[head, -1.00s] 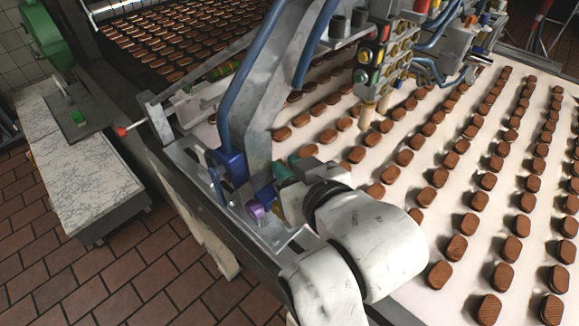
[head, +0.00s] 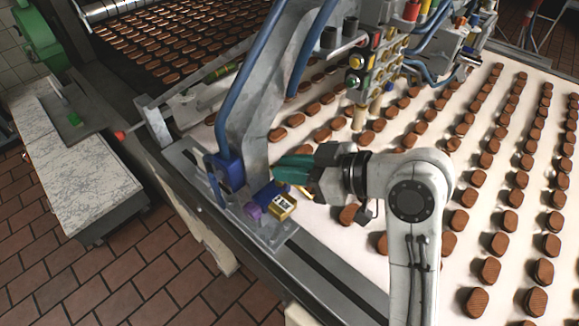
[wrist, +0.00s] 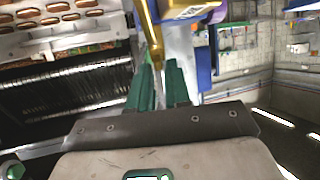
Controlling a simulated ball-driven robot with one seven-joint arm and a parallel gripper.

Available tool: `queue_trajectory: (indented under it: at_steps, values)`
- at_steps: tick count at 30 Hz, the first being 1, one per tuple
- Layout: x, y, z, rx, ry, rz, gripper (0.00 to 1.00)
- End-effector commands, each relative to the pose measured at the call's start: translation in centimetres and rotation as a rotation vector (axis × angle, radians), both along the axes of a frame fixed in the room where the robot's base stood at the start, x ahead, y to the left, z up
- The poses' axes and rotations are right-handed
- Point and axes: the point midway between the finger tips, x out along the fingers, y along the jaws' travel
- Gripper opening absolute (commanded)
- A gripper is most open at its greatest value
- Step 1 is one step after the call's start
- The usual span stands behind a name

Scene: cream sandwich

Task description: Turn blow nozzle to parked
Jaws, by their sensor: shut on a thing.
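A gold block with a pale label (head: 281,208), which looks like the blow nozzle's body, sits on the blue mount at the near rail of the belt. In the wrist view its gold body (wrist: 186,14) is at the top, with a thin gold stem (wrist: 152,32) reaching down between my green fingers. My gripper (head: 284,169) comes in from the right, just above and behind the block; it also shows in the wrist view (wrist: 158,78). It is shut on the gold stem. The fingers partly hide the stem's end, and I cannot read the label.
A purple knob (head: 253,211) and a blue bracket (head: 224,172) stand close to the block. A large grey frame arm (head: 262,110) rises behind my fingers. The white belt (head: 335,215) carries many brown biscuits. A button panel (head: 372,62) hangs above it.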

Motion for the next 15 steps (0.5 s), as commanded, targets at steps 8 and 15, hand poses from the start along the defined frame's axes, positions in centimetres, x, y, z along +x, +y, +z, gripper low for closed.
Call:
queue_trajectory:
  at_steps: [8,15]
  values:
    - [0.9,-0.2,-0.2,0.0,0.0,0.261,0.0]
    - [1.4,-0.2,-0.2,-0.001,0.001,0.487,0.0]
